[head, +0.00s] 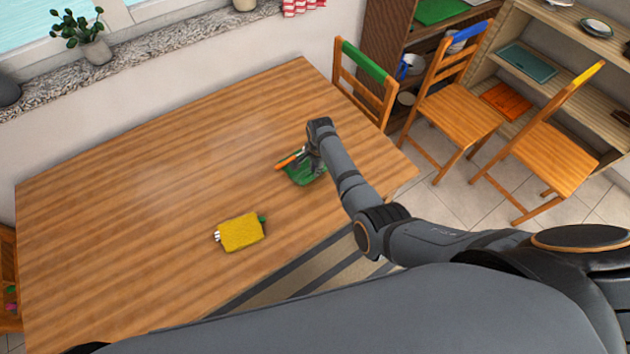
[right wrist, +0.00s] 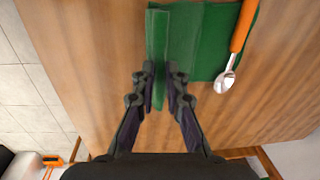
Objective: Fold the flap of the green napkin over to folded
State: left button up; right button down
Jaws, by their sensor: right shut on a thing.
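The green napkin (head: 300,176) lies on the wooden table, partly hidden by my right arm in the head view. In the right wrist view the napkin (right wrist: 205,50) lies flat, with its flap (right wrist: 157,45) as a narrow strip along the left side. A spoon with an orange handle (right wrist: 241,25) lies on the napkin's right part; the handle also shows in the head view (head: 289,160). My right gripper (right wrist: 160,72) is shut on the flap, which runs between its fingers. The flap is not lying over the spoon. My left gripper is out of view.
A folded yellow napkin (head: 241,232) with utensil ends sticking out lies nearer on the table (head: 130,200). The table's left and back are clear. Chairs stand beyond the right edge, including one with a green top rail (head: 362,58). A plant (head: 85,40) stands on the sill.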

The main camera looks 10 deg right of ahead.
jog(key=b, duration=0.1)
jog(key=w+g+b, duration=0.1)
jog(key=b, duration=0.1)
jog(key=shift+w+a+r+g+h+b, duration=0.15)
jog(key=shift+a+r+g+h+b, duration=0.05)
jog(key=shift+a+g+h+b, duration=0.1)
jog(key=shift+w+r+g+b, duration=0.2)
jog(key=shift+g+b, duration=0.1)
jog(key=shift+b, duration=0.3)
jog(key=shift+a+r, duration=0.1)
jog(key=shift+r, duration=0.1)
